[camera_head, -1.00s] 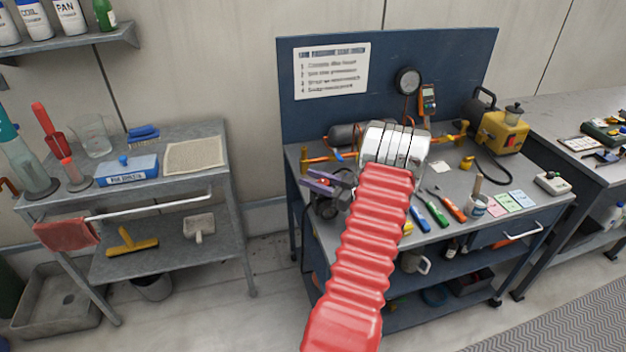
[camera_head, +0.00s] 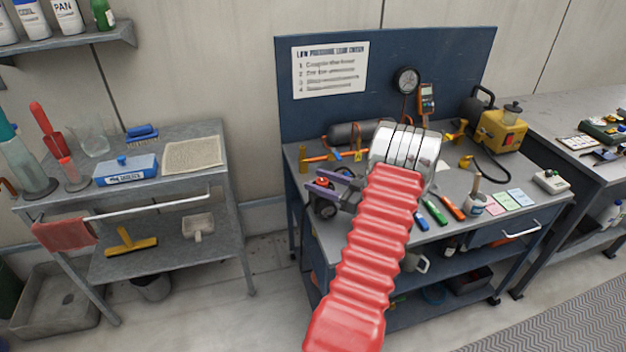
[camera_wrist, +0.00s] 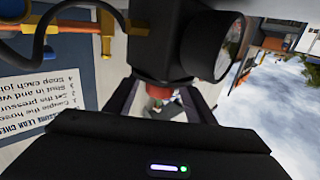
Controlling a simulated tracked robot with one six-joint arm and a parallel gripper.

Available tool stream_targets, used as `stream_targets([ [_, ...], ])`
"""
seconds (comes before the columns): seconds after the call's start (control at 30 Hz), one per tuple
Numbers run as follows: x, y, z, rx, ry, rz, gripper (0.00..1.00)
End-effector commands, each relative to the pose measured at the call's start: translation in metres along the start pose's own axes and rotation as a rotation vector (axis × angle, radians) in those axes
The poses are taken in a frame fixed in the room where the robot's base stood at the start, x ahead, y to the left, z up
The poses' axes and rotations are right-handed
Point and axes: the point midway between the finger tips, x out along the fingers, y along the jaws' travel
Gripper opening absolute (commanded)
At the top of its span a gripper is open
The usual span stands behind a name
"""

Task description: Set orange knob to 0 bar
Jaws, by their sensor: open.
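In the wrist view a red-orange knob (camera_wrist: 156,90) sits at the end of a black regulator body (camera_wrist: 178,38) with a round gauge (camera_wrist: 224,47) on its side. My gripper (camera_wrist: 158,95) is open, with one finger on each side of the knob. I cannot tell whether the fingers touch it. The knob's setting and the gauge's reading are not legible. In the head view my gripper (camera_head: 318,182) is at the bench's left front, by a dark round part (camera_head: 325,207); the knob is not clear there.
The workbench (camera_head: 440,184) carries a grey cylinder (camera_head: 350,133), orange pipework, a yellow pump (camera_head: 502,133) and several hand tools near the front. A round gauge (camera_head: 407,80) is on the blue back panel. A grey cart (camera_head: 200,184) stands left, with free floor between.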

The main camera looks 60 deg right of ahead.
Motion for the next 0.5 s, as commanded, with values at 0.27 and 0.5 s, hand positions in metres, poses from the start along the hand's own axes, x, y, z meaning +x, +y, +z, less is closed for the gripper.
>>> stream_targets([
  [0.27, -0.037, 0.000, 0.000, 0.000, 0.001, 0.001, 0.49],
  [0.5, -0.043, 0.000, 0.000, 0.000, 0.001, -0.001, 0.49],
])
